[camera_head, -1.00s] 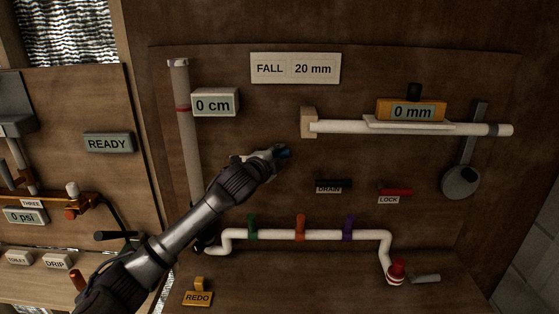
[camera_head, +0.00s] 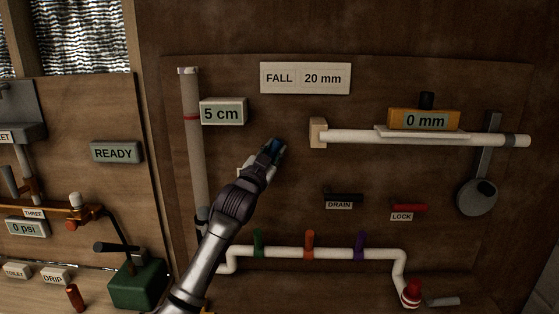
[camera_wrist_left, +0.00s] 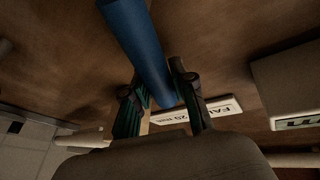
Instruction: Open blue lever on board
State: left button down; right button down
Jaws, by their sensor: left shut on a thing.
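The blue lever (camera_wrist_left: 138,45) shows large in the left wrist view as a blue bar running between the fingers. In the head view only a small blue part (camera_head: 275,146) shows at my gripper's tip; the rest is hidden by the gripper. My left gripper (camera_head: 270,155) is shut on the blue lever, in front of the board (camera_head: 290,190). Its two dark fingers (camera_wrist_left: 160,98) lie on either side of the lever in the left wrist view. My right gripper is in neither view.
A display (camera_head: 222,112) reading 5 cm sits beside the vertical pipe (camera_head: 192,150). A sign (camera_head: 305,78) reads FALL 20 mm. A white horizontal pipe (camera_head: 480,139) carries an orange 0 mm gauge (camera_head: 424,120). Black DRAIN (camera_head: 344,198) and red LOCK (camera_head: 408,208) levers sit below. Green, orange and purple levers line the lower pipe.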

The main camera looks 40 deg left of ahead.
pick_arm(q)
jog(key=shift+s+a+r+n+y+b, duration=0.15)
jog(key=shift+a+n+y+b, duration=0.15)
jog(key=shift+n, duration=0.4)
jog(key=shift+s+a+f+n+y+b, duration=0.15)
jog(key=shift+n+y, duration=0.2)
jog(key=shift+n, duration=0.35)
jog(key=shift+s+a+r+n+y+b, duration=0.15)
jog(key=shift+a+n+y, duration=0.15)
jog(key=shift+n, duration=0.4)
jog(key=c, duration=0.9)
grip_release()
jog(key=v, duration=1.2)
